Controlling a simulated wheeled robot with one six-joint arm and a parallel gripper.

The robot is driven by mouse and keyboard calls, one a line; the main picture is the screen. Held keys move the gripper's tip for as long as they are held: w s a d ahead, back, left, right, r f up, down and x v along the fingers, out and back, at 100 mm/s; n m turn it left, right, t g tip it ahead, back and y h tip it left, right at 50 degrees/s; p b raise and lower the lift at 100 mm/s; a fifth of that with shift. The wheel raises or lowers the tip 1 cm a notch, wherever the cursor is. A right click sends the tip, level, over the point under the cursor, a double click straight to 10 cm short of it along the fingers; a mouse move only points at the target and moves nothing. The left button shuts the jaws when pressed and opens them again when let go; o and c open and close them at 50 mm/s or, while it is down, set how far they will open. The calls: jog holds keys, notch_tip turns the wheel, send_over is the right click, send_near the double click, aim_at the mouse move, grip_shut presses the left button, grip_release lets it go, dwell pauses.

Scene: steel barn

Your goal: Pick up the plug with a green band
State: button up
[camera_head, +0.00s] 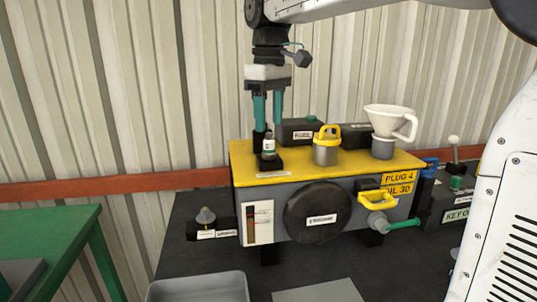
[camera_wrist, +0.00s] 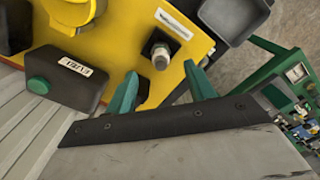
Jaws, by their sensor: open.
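The plug (camera_head: 268,146) stands upright in a black block at the left end of the yellow engine top. It has a pale body, and a small green mark seems to show on it in the head view. In the wrist view the plug (camera_wrist: 160,54) is seen from above, just beyond the fingertips and roughly centred between them. My gripper (camera_head: 268,128) has teal fingers pointing down, spread apart above and around the plug's top; it also shows in the wrist view (camera_wrist: 161,73). It is open and holds nothing. Whether a finger touches the plug is unclear.
A grey can with a yellow handle (camera_head: 325,150) and a white funnel (camera_head: 391,120) stand to the right. A green table (camera_head: 45,232) is at left. A grey tray (camera_head: 197,288) lies in front.

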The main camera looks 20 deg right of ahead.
aim_at(269, 152)
notch_tip(269, 152, down, 6)
jog(key=shift+f, duration=0.2)
jog(key=c, duration=1.1)
jog(key=shift+c, duration=0.2)
jog(key=shift+r, duration=0.1)
jog(key=shift+r, duration=0.5)
notch_tip(269, 152, up, 2)
jog(key=shift+r, duration=0.2)
jog(key=s+r, duration=0.2)
jog(key=s, duration=1.4)
jog(key=shift+r, duration=2.7)
